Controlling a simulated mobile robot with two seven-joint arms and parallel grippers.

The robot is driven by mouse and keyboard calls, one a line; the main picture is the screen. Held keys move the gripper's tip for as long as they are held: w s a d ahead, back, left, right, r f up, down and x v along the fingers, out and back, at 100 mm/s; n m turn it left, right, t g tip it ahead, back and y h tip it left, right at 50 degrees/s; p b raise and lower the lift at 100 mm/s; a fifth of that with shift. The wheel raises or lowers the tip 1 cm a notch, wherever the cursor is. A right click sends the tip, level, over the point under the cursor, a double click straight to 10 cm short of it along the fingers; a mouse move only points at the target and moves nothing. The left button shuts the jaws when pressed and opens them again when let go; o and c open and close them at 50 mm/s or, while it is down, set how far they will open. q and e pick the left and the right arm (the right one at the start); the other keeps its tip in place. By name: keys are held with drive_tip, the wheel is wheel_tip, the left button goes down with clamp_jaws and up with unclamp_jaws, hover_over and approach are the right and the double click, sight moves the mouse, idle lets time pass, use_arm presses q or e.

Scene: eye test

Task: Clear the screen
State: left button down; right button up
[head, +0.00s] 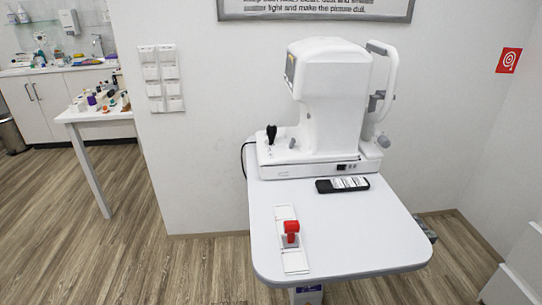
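A white eye-test machine (328,95) stands on the far part of a white table (365,235). A dark, narrow panel (290,68), seen edge-on, is on the left side of its head and may be the screen; what it shows cannot be read. A black joystick (271,133) stands on the left of the machine's base. A white chin-and-forehead rest (389,80) is on its right side. Neither of my grippers is in view.
A black holder with white pieces (342,184) lies before the machine. A red-handled stamp (291,230) stands on a white strip (294,262) at the table's left. A cluttered side table (95,112) stands at left. The table's front right is clear.

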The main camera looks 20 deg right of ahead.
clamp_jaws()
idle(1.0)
